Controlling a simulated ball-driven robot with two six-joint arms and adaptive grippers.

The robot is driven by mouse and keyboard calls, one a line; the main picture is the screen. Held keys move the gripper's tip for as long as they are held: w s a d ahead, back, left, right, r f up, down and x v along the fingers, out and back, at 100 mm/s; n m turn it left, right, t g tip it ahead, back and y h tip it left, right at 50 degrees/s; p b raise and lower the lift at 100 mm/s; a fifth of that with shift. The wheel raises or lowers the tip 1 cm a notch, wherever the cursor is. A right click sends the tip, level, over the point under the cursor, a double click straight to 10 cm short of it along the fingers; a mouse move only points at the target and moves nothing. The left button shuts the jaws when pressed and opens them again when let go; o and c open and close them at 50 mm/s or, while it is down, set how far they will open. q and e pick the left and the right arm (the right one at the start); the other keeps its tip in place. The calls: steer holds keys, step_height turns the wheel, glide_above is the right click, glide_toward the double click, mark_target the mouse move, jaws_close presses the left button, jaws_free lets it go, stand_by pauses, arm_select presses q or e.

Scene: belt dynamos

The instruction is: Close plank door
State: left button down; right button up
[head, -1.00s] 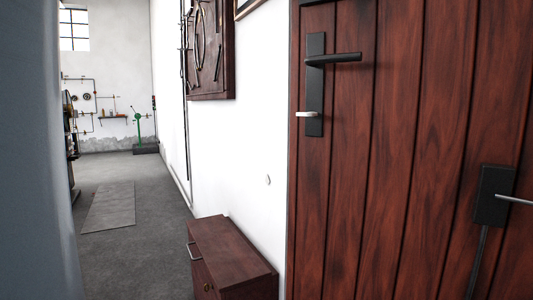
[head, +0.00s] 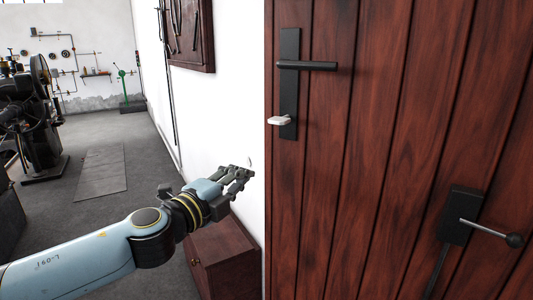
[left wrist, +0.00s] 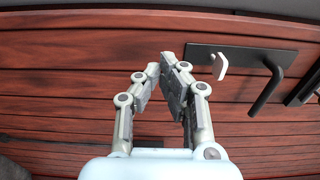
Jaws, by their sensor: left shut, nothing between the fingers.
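The plank door (head: 370,170), of dark red-brown boards, fills the right half of the head view. A black lever handle (head: 305,65) on a tall black plate is near its left edge, with a pale thumb-turn (head: 280,120) below the lever. My left gripper (head: 245,172) is shut and empty, just left of the door's edge and lower than the thumb-turn. In the left wrist view the gripper (left wrist: 162,65) is in front of the planks, with the thumb-turn (left wrist: 221,66) and lever (left wrist: 268,85) to its right. I cannot tell whether it touches the door. My right gripper is not in view.
A second black plate with a ball-ended lever (head: 480,228) is lower right on the door. A brown wooden cabinet (head: 222,262) stands below my left gripper by the white wall (head: 205,120). A grey mat (head: 101,171) lies on open floor, with dark machinery (head: 35,110) at left.

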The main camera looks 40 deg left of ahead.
mark_target(275, 155)
arm_select(q)
steer(key=w, duration=0.3)
steer(key=w+p, duration=0.1)
steer(key=w, duration=0.2)
steer(key=w+a+p, duration=0.1)
steer(key=w, duration=0.3)
steer(key=shift+w, duration=0.75)
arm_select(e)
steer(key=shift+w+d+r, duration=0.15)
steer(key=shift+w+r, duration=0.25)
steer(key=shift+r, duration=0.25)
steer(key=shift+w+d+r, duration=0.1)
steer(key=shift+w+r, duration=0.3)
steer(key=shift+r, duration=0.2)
arm_select(q)
steer(key=shift+w+a, duration=0.1)
steer(key=shift+w, duration=0.05)
